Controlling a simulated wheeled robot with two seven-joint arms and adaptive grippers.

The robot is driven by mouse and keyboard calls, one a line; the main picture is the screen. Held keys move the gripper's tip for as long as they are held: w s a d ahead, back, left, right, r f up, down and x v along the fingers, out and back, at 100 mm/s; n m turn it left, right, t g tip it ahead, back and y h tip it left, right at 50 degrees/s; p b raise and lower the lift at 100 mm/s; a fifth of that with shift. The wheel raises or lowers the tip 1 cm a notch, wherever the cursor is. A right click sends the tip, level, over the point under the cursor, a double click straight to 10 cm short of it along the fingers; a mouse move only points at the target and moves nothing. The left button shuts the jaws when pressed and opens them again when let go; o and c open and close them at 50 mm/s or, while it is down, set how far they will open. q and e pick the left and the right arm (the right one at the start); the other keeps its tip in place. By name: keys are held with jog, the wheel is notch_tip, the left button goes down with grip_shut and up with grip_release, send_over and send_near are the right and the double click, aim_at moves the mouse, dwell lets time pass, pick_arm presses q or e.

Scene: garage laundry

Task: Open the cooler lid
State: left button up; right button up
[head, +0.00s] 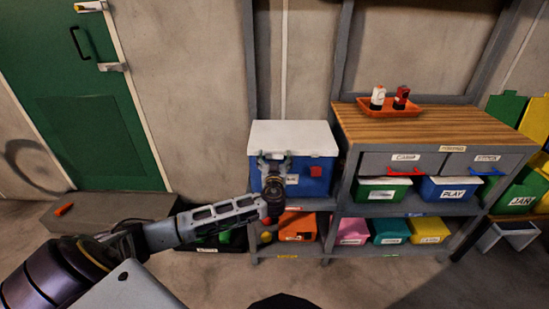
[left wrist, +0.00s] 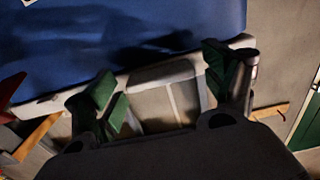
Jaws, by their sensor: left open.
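The cooler has a blue body (head: 317,184) and a white lid (head: 295,136), and stands on the shelf rack's left part. The lid lies flat and shut. My left gripper (head: 274,160) is in front of the cooler at the lid's front edge, covering part of its face. In the left wrist view the gripper (left wrist: 165,82) is open, its green-padded fingers on either side of a pale tab (left wrist: 165,75) at the lid's edge. The blue body (left wrist: 130,30) fills the top of that view. I cannot tell whether the fingers touch the lid. My right gripper is out of view.
A wooden worktop (head: 430,124) with an orange tray (head: 390,107) of two bottles stands right of the cooler. Labelled bins, such as the blue PLAY bin (head: 447,190), fill the shelves below. A green door (head: 80,100) is at left. A low grey step (head: 110,210) lies before it.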

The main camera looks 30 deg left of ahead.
pick_arm(q)
jog(key=shift+w+a, duration=0.2)
jog(key=shift+w, duration=0.05)
jog(key=shift+c, duration=0.4)
jog(key=shift+r, duration=0.2)
jog(key=c, duration=1.4)
jog(key=shift+r, duration=0.25)
